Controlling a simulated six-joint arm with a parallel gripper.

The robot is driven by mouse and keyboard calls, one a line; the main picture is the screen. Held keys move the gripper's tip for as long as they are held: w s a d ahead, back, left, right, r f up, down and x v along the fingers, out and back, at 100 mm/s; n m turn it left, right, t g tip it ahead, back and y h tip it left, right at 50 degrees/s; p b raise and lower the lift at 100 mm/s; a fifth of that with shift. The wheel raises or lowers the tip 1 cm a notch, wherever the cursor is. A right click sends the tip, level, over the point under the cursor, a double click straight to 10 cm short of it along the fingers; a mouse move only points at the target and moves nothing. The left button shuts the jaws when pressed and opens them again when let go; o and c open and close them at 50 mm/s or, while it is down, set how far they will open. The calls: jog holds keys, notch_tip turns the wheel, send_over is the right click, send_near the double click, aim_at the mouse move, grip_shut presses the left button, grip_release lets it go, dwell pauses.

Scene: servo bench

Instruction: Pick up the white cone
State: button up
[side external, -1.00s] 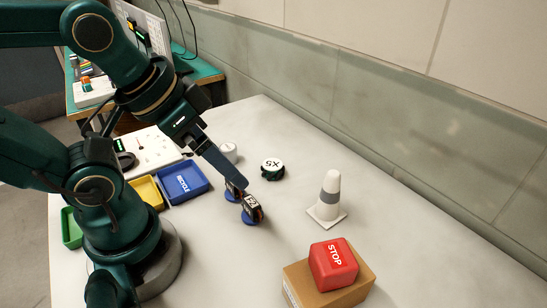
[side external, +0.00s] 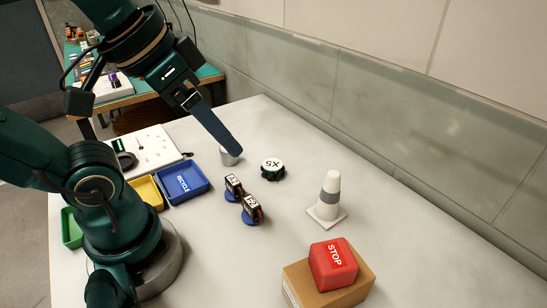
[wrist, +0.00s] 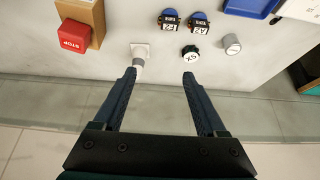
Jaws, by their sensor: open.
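The white cone (side external: 329,196) with a grey band stands upright on its square base, on the right side of the bench near the wall. In the wrist view the cone (wrist: 139,52) shows at the tip of the left finger, which partly overlaps it. My gripper (side external: 236,150) is raised above the bench, to the left of the cone and apart from it. In the wrist view its two fingers (wrist: 160,74) are spread wide with nothing between them.
A red STOP block (side external: 333,264) sits on a cardboard box (side external: 300,285) in front of the cone. A round X5 piece (side external: 272,168), a grey-white cylinder (side external: 229,157) and two labelled servos (side external: 250,209) stand left of it. Blue (side external: 186,197) and yellow (side external: 147,193) trays lie farther left.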

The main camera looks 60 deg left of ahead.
jog(key=w+a+f+m+y, duration=0.3)
jog(key=a+m+y, duration=0.15)
jog(key=m, duration=0.35)
notch_tip(320, 180, up, 3)
jog(key=m+t+h, duration=0.5)
jog(key=m+t, duration=0.4)
jog(key=m, duration=1.9)
send_over(326, 186)
jog(key=shift+y, duration=0.25)
jog(key=f, duration=1.3)
jog(key=shift+s+f, duration=0.25)
jog(key=shift+f, duration=0.05)
jog(key=shift+w+f, duration=0.15)
jog(key=shift+f, duration=0.6)
jog(key=shift+x, duration=2.4)
grip_shut()
